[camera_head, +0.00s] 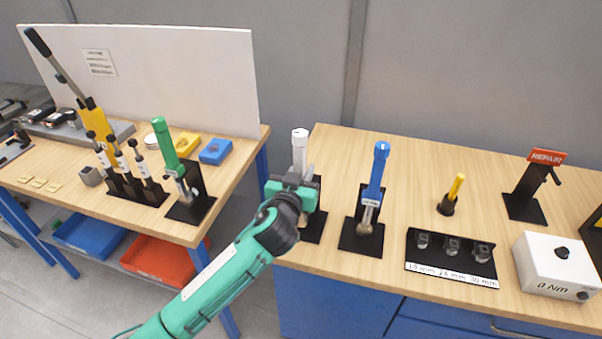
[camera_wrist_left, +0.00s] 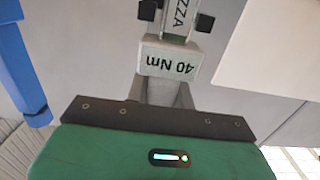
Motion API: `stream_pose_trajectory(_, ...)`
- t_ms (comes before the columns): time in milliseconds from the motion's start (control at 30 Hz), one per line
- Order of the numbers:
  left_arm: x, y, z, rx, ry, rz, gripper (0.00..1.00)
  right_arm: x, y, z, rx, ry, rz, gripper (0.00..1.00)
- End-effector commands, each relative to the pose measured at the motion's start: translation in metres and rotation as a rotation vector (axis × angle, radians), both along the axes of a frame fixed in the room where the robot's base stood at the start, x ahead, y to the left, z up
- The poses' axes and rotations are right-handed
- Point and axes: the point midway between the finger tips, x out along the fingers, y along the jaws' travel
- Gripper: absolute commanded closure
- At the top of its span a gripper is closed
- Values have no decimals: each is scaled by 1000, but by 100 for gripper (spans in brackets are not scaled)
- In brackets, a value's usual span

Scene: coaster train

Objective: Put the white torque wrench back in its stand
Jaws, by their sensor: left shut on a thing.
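The white torque wrench (camera_head: 299,148) is upright at the left end of the right-hand bench, white handle up. My left gripper (camera_head: 293,184) is shut on it below the handle. A black stand (camera_head: 313,228) is directly behind and below the gripper. The gripper hides the wrench's lower part, so I cannot tell whether it is seated in the stand. In the left wrist view, a tag reading "40 Nm" (camera_wrist_left: 171,62) shows upside down below my fingertips (camera_wrist_left: 176,16). My right gripper is not in view.
A blue wrench (camera_head: 378,170) stands in its own black stand close on the right. A green wrench (camera_head: 166,145) stands on the left bench (camera_head: 215,205), across a gap. A yellow-handled tool (camera_head: 456,187), a socket tray (camera_head: 450,272) and a white box (camera_head: 556,265) are farther right.

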Motion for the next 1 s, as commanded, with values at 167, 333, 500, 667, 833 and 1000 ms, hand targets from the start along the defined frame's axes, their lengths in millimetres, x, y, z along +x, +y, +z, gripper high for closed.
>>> stream_pose_trajectory(167,5,-2,3,-3,-5,-1,100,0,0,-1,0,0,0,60)
stream_pose_trajectory(333,9,-3,3,-3,-5,0,100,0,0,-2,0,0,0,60)
stream_pose_trajectory(500,13,-4,3,-3,-5,0,100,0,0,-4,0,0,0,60)
stream_pose_trajectory(667,17,-6,3,-3,-5,0,100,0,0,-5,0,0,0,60)
stream_pose_trajectory(833,21,-7,3,-3,-5,-1,100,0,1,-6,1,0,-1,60)
stream_pose_trajectory(1000,24,-8,3,-3,-5,-1,100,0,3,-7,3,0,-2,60)
